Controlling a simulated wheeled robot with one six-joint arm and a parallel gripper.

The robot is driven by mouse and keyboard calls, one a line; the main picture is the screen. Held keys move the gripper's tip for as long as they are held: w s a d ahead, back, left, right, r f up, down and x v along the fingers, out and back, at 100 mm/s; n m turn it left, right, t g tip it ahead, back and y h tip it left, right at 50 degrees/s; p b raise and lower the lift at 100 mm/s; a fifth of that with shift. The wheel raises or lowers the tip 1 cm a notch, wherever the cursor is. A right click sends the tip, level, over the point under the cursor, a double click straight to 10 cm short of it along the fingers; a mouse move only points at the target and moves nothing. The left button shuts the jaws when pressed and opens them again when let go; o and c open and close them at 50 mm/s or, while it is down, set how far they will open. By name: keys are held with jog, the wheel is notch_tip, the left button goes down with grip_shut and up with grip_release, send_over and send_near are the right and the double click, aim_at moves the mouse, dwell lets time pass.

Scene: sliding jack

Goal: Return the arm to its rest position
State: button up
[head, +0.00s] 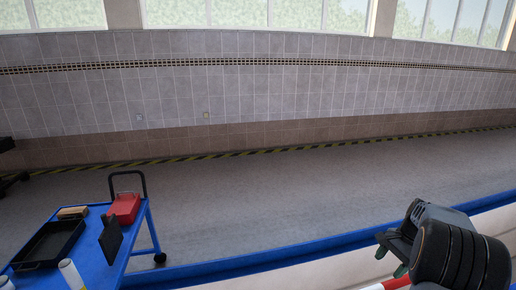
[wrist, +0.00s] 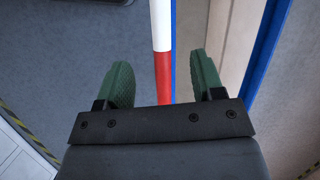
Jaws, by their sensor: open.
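My gripper (head: 391,257) is at the lower right of the head view, with my dark arm links behind it. In the wrist view my gripper (wrist: 160,72) shows two green fingers spread wide apart, with nothing held between them. A red and white bar (wrist: 161,30) runs up the picture between the fingers, seen beyond them. I cannot tell how far below the fingers it is. The bar (head: 392,284) also shows under my gripper in the head view, partly cut off by the bottom edge.
A blue cart (head: 110,262) at the lower left carries a black tray (head: 45,245), a red box (head: 124,208) and white cylinders. A blue-edged pale structure (head: 330,247) runs along the lower right. Open grey floor (head: 270,195) lies between it and the tiled wall.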

jog(key=s+a+r+n+t+h, duration=0.1)
jog(key=s+a+n, duration=0.3)
jog(key=a, duration=0.4)
jog(key=s+a+r+n+t+h, duration=0.1)
jog(key=s+a+r+n, duration=0.3)
jog(key=a, duration=0.5)
jog(key=s+a+r+n+t+h, duration=0.2)
jog(key=s+a+n, duration=0.3)
jog(key=a, duration=0.4)
jog(key=shift+r+n, duration=0.55)
jog(key=shift+n, duration=0.25)
jog(key=shift+c, duration=0.4)
